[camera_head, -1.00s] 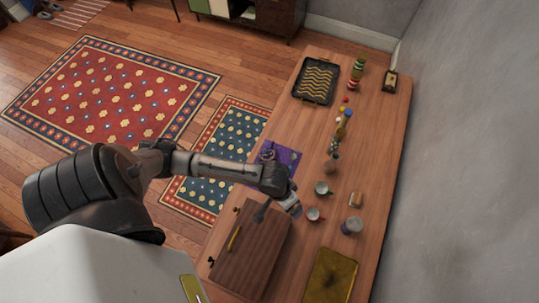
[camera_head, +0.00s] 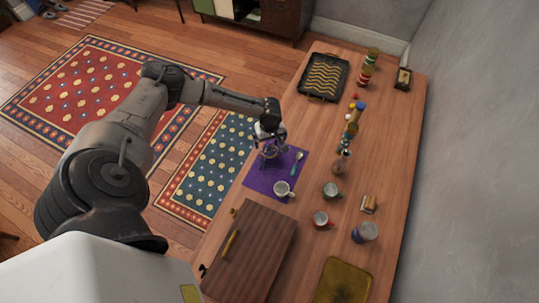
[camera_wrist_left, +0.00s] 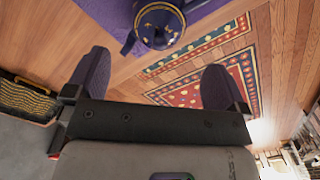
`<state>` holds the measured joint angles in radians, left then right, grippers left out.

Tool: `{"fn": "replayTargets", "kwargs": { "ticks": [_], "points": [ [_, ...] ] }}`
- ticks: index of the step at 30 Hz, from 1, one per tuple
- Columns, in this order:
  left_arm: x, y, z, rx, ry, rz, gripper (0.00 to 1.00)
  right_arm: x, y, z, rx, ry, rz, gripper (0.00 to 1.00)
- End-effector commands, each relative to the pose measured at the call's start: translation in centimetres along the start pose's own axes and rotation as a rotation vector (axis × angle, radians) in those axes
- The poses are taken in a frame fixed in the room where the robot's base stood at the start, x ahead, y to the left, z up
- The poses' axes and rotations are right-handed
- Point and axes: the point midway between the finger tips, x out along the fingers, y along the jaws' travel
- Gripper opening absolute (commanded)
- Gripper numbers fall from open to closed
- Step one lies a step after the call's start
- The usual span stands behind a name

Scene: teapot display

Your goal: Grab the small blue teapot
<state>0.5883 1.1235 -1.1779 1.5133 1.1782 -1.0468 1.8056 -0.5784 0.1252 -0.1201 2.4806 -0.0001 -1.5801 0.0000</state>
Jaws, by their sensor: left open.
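The small blue teapot (camera_wrist_left: 160,24) shows at the top of the left wrist view, dark blue with a patterned lid, on the purple mat (camera_wrist_left: 196,12). In the head view the teapot (camera_head: 268,153) is partly hidden by my left gripper (camera_head: 267,139) at the upper left part of the mat (camera_head: 262,183). My left gripper is open and empty, its two fingers (camera_wrist_left: 155,62) spread wide in the wrist view. The teapot appears ahead of the gap between them. I cannot tell any contact. My right gripper is not in view.
A white cup (camera_head: 283,189) and a teal spoon (camera_head: 297,163) lie on the mat. A wooden box (camera_head: 250,255) stands nearer, a black tray (camera_head: 323,77) farther back. Cups (camera_head: 331,191), a grey tin (camera_head: 365,232) and bottles (camera_head: 353,120) stand to the right.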

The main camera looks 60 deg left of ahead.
Motion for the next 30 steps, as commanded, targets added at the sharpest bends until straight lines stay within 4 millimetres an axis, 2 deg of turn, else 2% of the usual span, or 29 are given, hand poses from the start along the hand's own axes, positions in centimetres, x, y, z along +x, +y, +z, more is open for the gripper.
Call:
{"fn": "replayTargets", "kwargs": {
  "ticks": [1,6,14,22,30],
  "points": [
    [0.9,0.0,0.1,0.001,0.0,-0.002,1.0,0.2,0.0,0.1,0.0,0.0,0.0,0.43],
    [2.6,0.0,0.1,0.002,0.0,-0.001,1.0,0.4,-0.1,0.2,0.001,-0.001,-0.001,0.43],
    [4.0,0.0,0.0,0.003,0.001,-0.001,1.0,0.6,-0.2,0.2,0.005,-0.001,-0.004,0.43],
    [7.5,0.0,-0.1,0.004,0.0,-0.001,1.0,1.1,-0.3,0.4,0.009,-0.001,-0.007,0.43],
    [8.4,-0.1,-0.1,0.003,0.0,-0.001,1.0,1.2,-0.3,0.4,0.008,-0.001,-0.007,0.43]
  ]
}}
